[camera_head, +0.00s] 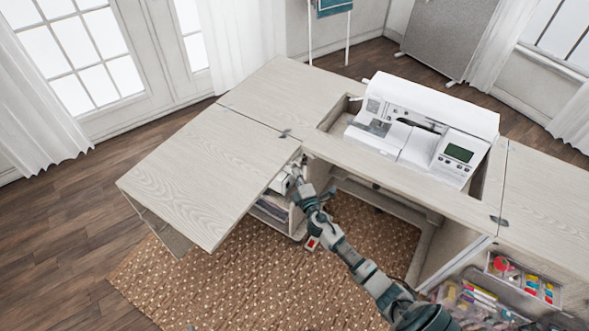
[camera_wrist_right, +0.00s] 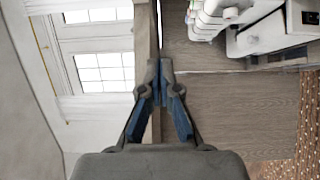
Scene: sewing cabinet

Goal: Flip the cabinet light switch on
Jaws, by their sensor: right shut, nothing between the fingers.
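The sewing cabinet (camera_head: 190,160) has a pale wood top with its left leaf spread out. My right arm reaches from the lower right to the opening under the top. My right gripper (camera_head: 297,168) is at the cabinet's inner left side, just below the top's front edge. In the right wrist view, the right gripper (camera_wrist_right: 160,78) is shut and empty, with its fingertips by a narrow wooden edge (camera_wrist_right: 156,125). I cannot make out the light switch in either view; whether the fingers touch anything is unclear. My left gripper is not in view.
A white sewing machine (camera_head: 420,130) sits in the top's recess. A white machine (camera_wrist_right: 270,30) stands on a shelf right of the fingers in the wrist view. Open bins (camera_head: 520,280) hold supplies at lower right. A brown dotted rug (camera_head: 240,285) lies below.

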